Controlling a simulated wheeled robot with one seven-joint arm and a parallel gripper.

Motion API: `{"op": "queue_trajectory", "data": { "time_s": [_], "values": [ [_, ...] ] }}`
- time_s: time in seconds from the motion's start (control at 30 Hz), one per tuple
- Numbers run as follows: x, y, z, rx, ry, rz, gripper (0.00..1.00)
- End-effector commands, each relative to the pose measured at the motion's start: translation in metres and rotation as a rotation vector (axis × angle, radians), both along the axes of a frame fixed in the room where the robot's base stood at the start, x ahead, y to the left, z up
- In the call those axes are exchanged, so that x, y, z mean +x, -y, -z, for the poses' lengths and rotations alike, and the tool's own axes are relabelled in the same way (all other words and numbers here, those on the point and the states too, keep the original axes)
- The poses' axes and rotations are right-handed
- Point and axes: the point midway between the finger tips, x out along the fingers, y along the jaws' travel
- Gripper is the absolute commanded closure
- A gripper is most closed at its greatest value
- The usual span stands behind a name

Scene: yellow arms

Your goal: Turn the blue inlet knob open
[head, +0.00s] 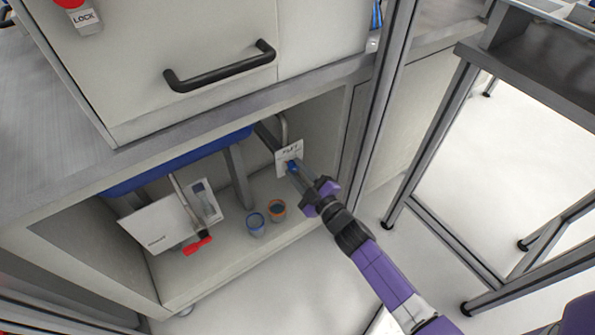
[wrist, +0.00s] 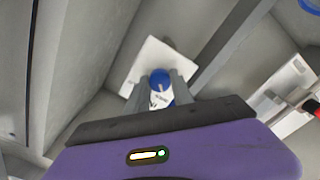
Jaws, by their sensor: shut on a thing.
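The blue inlet knob (head: 292,165) sits on a small white plate (head: 284,150) with dark writing, inside the open space under the counter. The knob (wrist: 161,84) also shows in the wrist view, round and blue with a white face, in front of the white plate (wrist: 151,52). My purple gripper (head: 299,172) reaches into the space from the lower right. In the wrist view its two grey fingers (wrist: 162,90) stand on either side of the knob and are shut on it. The lower part of the knob is partly hidden by the gripper.
A red-handled valve (head: 198,245) beside a white panel (head: 157,224) is at the left. A blue cup (head: 255,224) and an orange cup (head: 278,210) stand on the cabinet floor. A metal frame post (head: 385,110) rises right of the opening.

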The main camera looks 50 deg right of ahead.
Motion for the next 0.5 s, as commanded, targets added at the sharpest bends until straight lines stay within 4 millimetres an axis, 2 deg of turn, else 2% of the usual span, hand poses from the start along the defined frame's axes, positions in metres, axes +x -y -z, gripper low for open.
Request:
{"op": "queue_trajectory", "data": {
  "time_s": [0.47, 0.5],
  "values": [
    [-0.0002, -0.0005, 0.0004, -0.014, -0.005, -0.001, 1.0],
    [-0.0002, -0.0006, 0.0005, -0.014, -0.005, -0.001, 0.66]
  ]
}}
